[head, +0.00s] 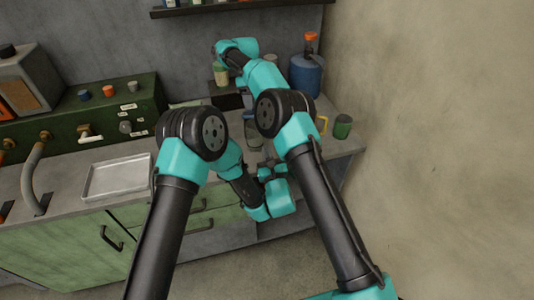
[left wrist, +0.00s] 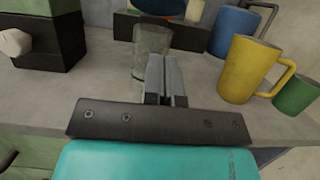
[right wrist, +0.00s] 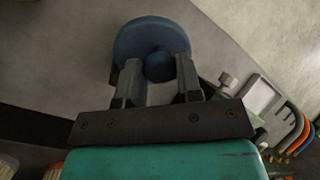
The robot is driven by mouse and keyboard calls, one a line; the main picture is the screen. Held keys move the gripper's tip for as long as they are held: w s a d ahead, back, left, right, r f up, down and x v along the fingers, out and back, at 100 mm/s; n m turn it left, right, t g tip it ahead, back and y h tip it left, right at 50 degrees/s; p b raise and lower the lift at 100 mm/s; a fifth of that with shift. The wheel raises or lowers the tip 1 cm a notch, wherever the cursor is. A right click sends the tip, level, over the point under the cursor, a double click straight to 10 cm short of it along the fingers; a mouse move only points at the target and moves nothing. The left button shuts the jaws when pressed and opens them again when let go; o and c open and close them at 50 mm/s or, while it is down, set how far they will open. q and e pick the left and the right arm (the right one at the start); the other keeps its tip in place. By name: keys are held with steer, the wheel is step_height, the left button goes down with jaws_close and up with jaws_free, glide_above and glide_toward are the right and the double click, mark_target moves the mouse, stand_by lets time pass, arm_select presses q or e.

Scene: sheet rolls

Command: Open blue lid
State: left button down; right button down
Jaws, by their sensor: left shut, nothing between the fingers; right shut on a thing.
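The blue lid (right wrist: 152,38) is a round disc with a knob in the right wrist view. My right gripper (right wrist: 160,68) is shut on its knob, with a finger on each side. In the head view my right arm reaches to the back wall, and its fingers and the lid are hard to make out there. My left gripper (left wrist: 166,62) is shut and empty over the counter, just in front of a clear glass (left wrist: 152,45). In the head view my left gripper (head: 265,170) is low by the counter's front edge, partly hidden by my arm.
A yellow mug (left wrist: 248,70) and a green cup (left wrist: 297,95) stand right of the left gripper. A blue jug (head: 306,75) with an orange cap stands in the back corner. A jar (head: 221,75) stands near the wall. A metal tray (head: 118,177) lies at left.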

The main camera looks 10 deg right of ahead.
arm_select(q)
steer(key=w+r, duration=0.5)
steer(key=w, duration=0.4)
steer(key=shift+a+r, duration=0.2)
steer(key=shift+r, duration=0.05)
steer(key=shift+w+a+r+g, duration=0.1)
steer(key=shift+w+r+g, duration=0.15)
steer(key=shift+r, duration=0.2)
steer(key=shift+w+r+g, duration=0.15)
steer(key=shift+r+g, duration=0.2)
steer(key=shift+r, duration=0.1)
arm_select(e)
steer(key=shift+s+f, duration=0.1)
steer(key=c, duration=1.2)
jaws_free()
arm_select(q)
steer(key=shift+s+f, duration=0.1)
steer(key=shift+f, duration=0.05)
arm_select(e)
steer(key=o, duration=0.4)
